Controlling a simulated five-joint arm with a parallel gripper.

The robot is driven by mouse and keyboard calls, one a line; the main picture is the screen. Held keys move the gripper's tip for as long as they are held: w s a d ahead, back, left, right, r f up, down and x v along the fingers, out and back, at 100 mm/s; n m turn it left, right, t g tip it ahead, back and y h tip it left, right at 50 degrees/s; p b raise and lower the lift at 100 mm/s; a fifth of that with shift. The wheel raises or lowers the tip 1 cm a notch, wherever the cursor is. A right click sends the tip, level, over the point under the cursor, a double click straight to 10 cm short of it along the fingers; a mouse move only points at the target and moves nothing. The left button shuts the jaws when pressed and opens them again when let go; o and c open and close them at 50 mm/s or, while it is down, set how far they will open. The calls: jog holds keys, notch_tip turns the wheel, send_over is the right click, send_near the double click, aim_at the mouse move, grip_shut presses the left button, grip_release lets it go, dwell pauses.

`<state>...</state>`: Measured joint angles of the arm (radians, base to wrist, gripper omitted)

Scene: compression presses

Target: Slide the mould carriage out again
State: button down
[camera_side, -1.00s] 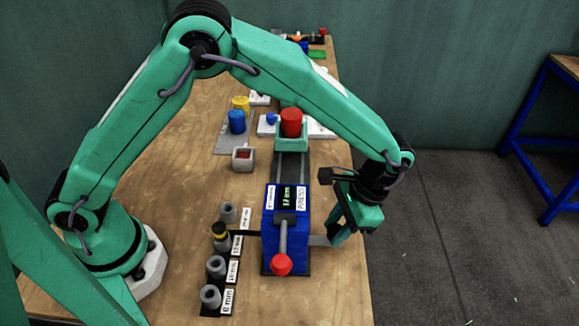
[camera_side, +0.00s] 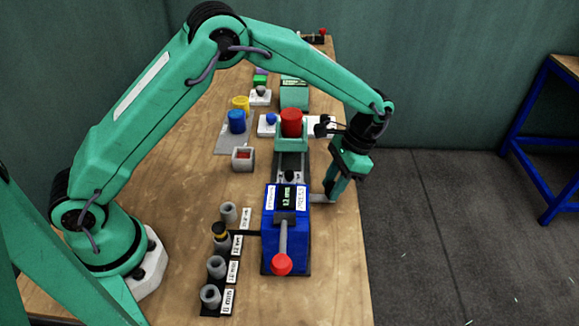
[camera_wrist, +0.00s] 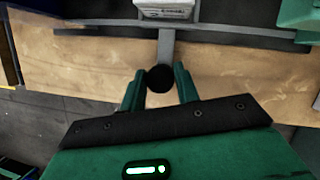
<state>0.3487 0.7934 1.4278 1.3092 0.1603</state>
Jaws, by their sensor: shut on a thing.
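The blue press (camera_side: 285,235) stands near the front of the table, with a display on top and a lever ending in a red ball. Behind it, the mould carriage (camera_side: 290,179) shows on the dark rail, partly hidden by the press, with a round black thing on top. A grey handle bar (camera_side: 317,198) reaches right from the carriage. My gripper (camera_side: 333,193) is shut on the handle's black knob (camera_wrist: 159,78). In the wrist view, the fingers (camera_wrist: 160,88) lie on either side of the knob, and the bar runs up to the pale carriage block (camera_wrist: 165,9).
A teal stand (camera_side: 292,140) holding a red cylinder (camera_side: 291,122) stands at the rail's far end. Several grey cups line the left side, one (camera_side: 217,266) beside the press. Blue (camera_side: 236,121) and yellow cylinders stand farther back left. The table's right edge is close to my gripper.

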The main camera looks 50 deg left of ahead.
jog(key=shift+w, duration=0.1)
jog(key=c, duration=1.1)
grip_release()
jog(key=shift+o, duration=0.2)
jog(key=shift+r, duration=0.1)
jog(key=v, duration=0.7)
jog(key=shift+r, duration=0.3)
jog(key=shift+r, duration=0.1)
